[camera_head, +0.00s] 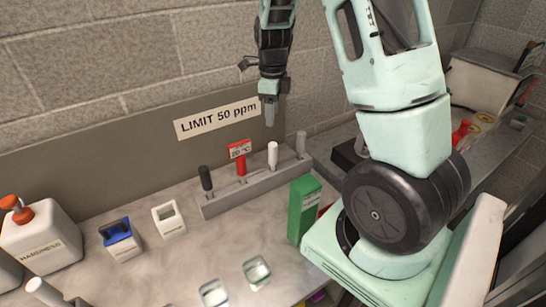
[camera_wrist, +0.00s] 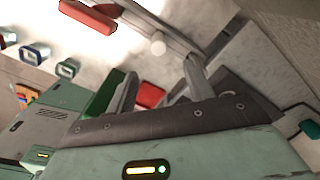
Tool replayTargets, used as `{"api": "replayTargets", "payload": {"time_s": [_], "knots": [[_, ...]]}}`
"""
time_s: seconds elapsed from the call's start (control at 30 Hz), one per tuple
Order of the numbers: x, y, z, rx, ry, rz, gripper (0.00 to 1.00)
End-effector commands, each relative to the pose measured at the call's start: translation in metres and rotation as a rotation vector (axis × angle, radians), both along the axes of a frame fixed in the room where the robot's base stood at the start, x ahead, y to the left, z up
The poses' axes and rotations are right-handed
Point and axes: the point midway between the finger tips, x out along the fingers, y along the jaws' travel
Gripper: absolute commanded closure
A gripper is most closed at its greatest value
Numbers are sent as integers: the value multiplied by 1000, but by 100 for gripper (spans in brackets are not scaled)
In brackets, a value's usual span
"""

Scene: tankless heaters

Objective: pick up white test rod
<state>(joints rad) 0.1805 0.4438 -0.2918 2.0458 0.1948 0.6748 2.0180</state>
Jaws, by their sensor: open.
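The white test rod (camera_head: 272,155) stands upright in a grey rack (camera_head: 225,205) on the counter, between a red rod (camera_head: 241,166) and a grey rod (camera_head: 301,143). In the wrist view a pale round end (camera_wrist: 158,45), likely the white rod's top, shows just beyond the fingertips, roughly midway between them. My gripper (camera_head: 269,112) points down above the rack, apart from the white rod. In the wrist view my gripper (camera_wrist: 158,72) has its two fingers spread with nothing between them.
A black rod (camera_head: 206,178) stands at the rack's left end. A green box (camera_head: 304,207) stands close to its right end. A wall with a "LIMIT 50 ppm" sign (camera_head: 217,121) rises behind. A white jug (camera_head: 40,240) and small containers (camera_head: 168,219) sit left.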

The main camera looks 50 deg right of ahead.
Motion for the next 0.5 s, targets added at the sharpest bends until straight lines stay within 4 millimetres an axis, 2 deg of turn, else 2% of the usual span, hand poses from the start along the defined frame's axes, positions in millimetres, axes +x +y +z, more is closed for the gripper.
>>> {"api": "replayTargets", "payload": {"time_s": [0.3, 0.5], "knots": [[-2, 1, -66, 4, 7, 3, 48], [-1, 1, -92, 3, 3, 4, 48]]}}
